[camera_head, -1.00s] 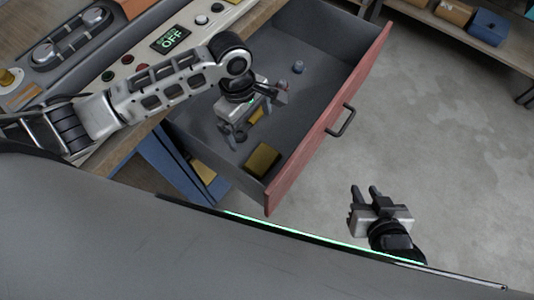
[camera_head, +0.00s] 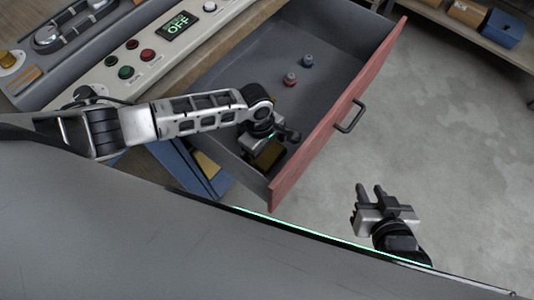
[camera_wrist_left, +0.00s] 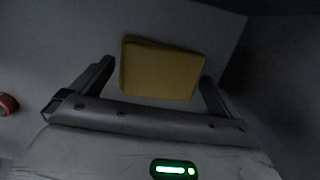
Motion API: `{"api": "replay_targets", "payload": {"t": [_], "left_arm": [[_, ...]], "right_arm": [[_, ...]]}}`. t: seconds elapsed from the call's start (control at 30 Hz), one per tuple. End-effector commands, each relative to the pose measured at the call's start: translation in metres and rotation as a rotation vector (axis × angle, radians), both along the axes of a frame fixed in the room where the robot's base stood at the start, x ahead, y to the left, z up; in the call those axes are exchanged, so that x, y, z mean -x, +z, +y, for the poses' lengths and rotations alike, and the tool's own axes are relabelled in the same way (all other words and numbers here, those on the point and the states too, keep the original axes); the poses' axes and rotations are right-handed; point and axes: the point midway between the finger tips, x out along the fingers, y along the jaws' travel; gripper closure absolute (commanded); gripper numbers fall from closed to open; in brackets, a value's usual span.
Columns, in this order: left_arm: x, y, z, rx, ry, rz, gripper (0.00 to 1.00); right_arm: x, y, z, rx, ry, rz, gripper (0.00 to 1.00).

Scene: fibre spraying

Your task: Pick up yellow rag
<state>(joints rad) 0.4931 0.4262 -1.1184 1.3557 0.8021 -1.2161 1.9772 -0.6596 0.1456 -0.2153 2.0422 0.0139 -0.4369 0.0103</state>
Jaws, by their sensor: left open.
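The yellow rag (camera_head: 270,154) is a folded block lying on the floor of the open drawer, near its front corner. My left gripper (camera_head: 272,146) is over it inside the drawer and partly covers it in the head view. In the left wrist view the rag (camera_wrist_left: 160,70) lies between the two open fingers of my left gripper (camera_wrist_left: 155,85). Whether the fingers touch it I cannot tell. My right gripper (camera_head: 370,198) hangs over the bare floor outside the drawer, its two fingers apart and nothing between them.
The grey drawer has a red front (camera_head: 340,115) with a black handle (camera_head: 350,116). A control panel (camera_head: 130,60) with an OFF display is at left.

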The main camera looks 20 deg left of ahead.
Motion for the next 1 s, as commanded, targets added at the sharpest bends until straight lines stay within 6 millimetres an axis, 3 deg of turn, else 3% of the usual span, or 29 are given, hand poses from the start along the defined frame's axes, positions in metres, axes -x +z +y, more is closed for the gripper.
{"api": "replay_targets", "payload": {"t": [0.27,0.4,0.77,1.0], "left_arm": [[0.0,-0.004,-0.001,0.001,-0.001,-0.002,0.0],[0.0,-0.003,-0.001,0.001,-0.001,-0.002,0.34],[0.0,0.004,-0.001,0.002,0.0,-0.001,0.34],[-0.001,0.049,-0.001,0.002,-0.001,-0.004,0.34]], "right_arm": [[0.0,0.001,0.001,-0.001,0.002,-0.001,0.72],[0.0,0.002,0.0,0.0,0.004,-0.002,0.72],[0.002,0.003,0.0,0.004,0.007,-0.001,0.72],[0.003,0.01,-0.001,0.006,0.006,-0.001,0.72]]}}
